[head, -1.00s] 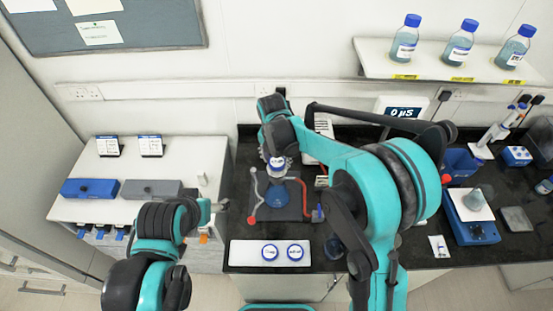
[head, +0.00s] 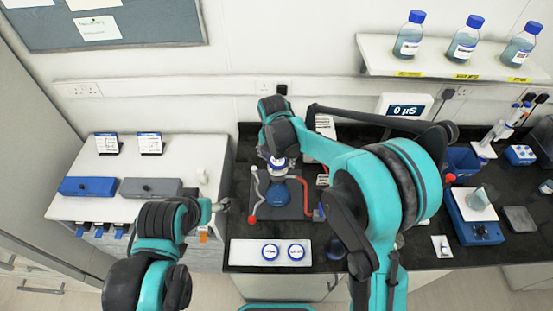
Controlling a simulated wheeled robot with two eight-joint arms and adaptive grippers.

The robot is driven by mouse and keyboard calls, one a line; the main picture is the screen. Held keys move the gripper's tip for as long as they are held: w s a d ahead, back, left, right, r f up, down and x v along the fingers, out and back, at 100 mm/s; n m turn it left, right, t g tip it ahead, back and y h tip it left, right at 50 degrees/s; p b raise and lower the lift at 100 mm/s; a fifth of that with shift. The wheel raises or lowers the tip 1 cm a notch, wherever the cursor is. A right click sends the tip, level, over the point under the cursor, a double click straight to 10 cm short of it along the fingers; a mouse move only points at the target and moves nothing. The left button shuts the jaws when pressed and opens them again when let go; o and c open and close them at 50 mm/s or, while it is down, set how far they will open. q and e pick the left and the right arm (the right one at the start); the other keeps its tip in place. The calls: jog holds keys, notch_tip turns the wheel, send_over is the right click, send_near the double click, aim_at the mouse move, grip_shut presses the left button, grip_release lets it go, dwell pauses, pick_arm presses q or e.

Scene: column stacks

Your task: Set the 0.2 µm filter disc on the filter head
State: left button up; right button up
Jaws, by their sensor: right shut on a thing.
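My right gripper (head: 271,152) reaches down over the dark mat at the middle of the bench. It is shut on a white piece with a blue band (head: 278,166), right above a blue flask (head: 281,193). I cannot tell whether the piece touches the flask, and the filter head is not clear to see there.
A red tube (head: 303,185) and a white-and-red tube (head: 256,195) flank the flask. A white side bench (head: 185,155) with a blue box (head: 88,187) and a grey box (head: 150,188) stands left. A blue balance (head: 474,226) is right.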

jog(key=shift+s+d+f, duration=0.1)
jog(key=shift+s+f, duration=0.2)
jog(key=shift+s, duration=0.05)
jog(key=shift+o, duration=0.5)
jog(key=shift+d+f+b, duration=0.1)
jog(key=shift+f+b, duration=0.15)
jog(key=shift+b, duration=0.05)
jog(key=shift+d+f, duration=0.1)
jog(key=shift+f, duration=0.1)
jog(key=shift+c, duration=0.6)
jog(key=shift+s, duration=0.1)
